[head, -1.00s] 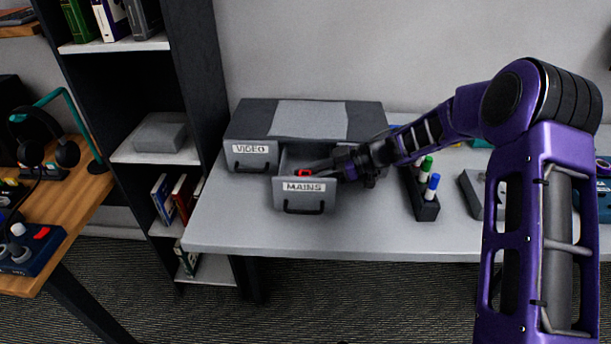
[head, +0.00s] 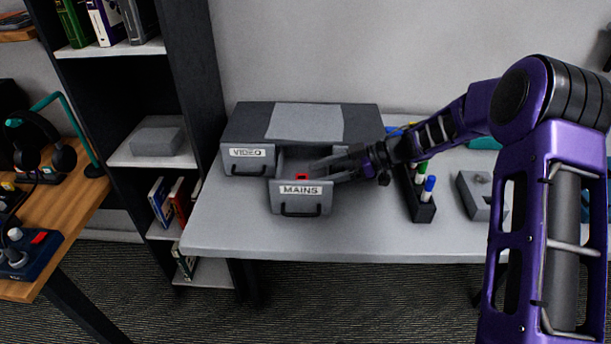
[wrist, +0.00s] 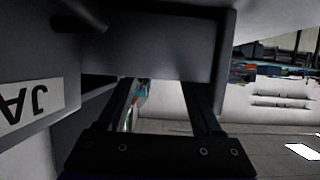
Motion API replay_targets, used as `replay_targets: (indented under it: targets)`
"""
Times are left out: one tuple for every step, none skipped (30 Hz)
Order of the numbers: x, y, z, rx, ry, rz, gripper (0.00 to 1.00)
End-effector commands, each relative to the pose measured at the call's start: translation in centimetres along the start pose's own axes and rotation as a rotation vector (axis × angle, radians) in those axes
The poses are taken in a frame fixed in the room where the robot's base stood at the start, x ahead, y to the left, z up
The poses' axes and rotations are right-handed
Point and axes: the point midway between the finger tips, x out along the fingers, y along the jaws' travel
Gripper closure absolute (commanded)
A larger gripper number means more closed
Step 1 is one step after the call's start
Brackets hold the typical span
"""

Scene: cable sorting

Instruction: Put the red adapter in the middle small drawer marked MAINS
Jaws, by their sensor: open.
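The drawer marked MAINS (head: 300,200) is pulled out from the grey drawer unit (head: 245,125) on the table. The red adapter (head: 302,177) shows as a small red patch inside that drawer, behind its front panel. My gripper (head: 322,172) is at the drawer's right side, its fingers reaching over the opening, open. In the wrist view the two fingers (wrist: 165,95) are apart with no adapter between them. Most of the adapter is hidden by the drawer front, and it does not show in the wrist view.
The VIDEO drawer (head: 248,160) is shut, to the left of the MAINS drawer. A black holder (head: 420,208) with markers and a grey block (head: 482,195) stand to the right. The table (head: 225,225) is clear in front and at the left.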

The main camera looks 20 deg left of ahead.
Motion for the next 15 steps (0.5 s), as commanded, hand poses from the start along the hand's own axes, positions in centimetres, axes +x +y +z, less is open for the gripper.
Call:
replay_targets:
  targets:
    - [-0.9,0.0,-0.1,0.0,0.0,0.001,0.33]
    - [-1.3,0.0,-0.1,0.0,0.0,0.001,0.33]
    - [-1.8,0.0,-0.1,0.0,0.0,0.0,0.33]
    - [-2.1,0.0,0.0,0.0,0.0,0.0,0.33]
    - [-2.4,0.0,0.0,0.0,-0.001,0.0,0.33]
    - [-2.7,0.0,0.0,0.0,-0.001,0.0,0.33]
    - [-2.8,0.0,0.0,0.0,0.0,0.0,0.33]
    - [-2.9,0.0,0.0,0.0,0.0,-0.001,0.33]
    - [-3.0,0.0,0.0,0.0,0.0,-0.001,0.33]
    - [-3.1,0.0,0.0,0.0,0.001,-0.002,0.33]
    - [-3.1,0.0,0.0,0.0,0.001,-0.002,0.33]
    - [-3.1,0.0,0.0,0.0,0.001,-0.002,0.33]
    - [-3.1,0.0,0.0,0.0,0.001,-0.002,0.33]
    - [-3.1,0.0,0.0,0.0,0.001,-0.002,0.33]
    - [-3.0,0.0,0.0,0.0,0.001,-0.002,0.33]
